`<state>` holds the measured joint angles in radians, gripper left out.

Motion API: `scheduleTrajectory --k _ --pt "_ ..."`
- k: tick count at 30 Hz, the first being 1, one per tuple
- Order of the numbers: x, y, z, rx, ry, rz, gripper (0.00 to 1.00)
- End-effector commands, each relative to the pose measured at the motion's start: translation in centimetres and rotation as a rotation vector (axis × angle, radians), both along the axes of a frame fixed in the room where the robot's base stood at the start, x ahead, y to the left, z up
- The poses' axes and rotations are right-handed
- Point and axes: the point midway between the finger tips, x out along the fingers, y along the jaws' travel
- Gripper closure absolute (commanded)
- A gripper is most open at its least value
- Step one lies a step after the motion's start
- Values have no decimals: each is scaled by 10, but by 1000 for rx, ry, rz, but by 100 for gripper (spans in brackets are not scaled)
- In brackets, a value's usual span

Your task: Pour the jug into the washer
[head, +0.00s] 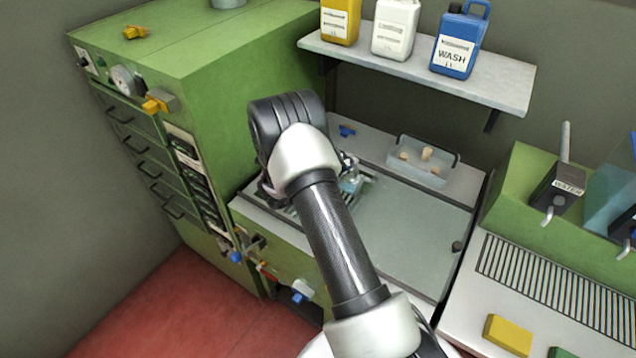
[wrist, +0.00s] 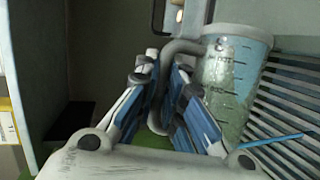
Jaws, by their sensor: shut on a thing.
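The jug (wrist: 235,80) is a clear, graduated vessel with pale blue contents and a grey handle (wrist: 182,47). It looks nearly upright in the wrist view. My gripper (wrist: 163,75) has its blue-padded fingers closed on the handle. In the head view the jug (head: 352,184) shows only partly, beside my wrist, over the left part of the washer. The washer (head: 415,225) appears to be the low green-fronted unit with a pale glassy top and a slatted opening (head: 288,208) at left. Slats (wrist: 292,100) show behind the jug. I cannot tell whether the jug touches them.
A tall green cabinet (head: 180,50) stands close on the left. A shelf (head: 400,66) with yellow, white and blue WASH (head: 460,40) containers hangs behind. A clear tray (head: 432,176) with corks sits at the back. A grated green station (head: 545,285) is at right.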

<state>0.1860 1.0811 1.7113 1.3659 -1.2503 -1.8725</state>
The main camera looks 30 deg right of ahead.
Motion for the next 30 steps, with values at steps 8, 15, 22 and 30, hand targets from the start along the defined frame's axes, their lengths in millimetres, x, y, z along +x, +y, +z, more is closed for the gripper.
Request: scheduleTrajectory --k 8,15,22,30 --pt "5 3 -1 -21 39 1 100" --pt "9 5 -3 -42 77 0 100" --pt "14 7 -1 -66 122 1 100" --pt "-8 -5 4 26 -49 -5 100"
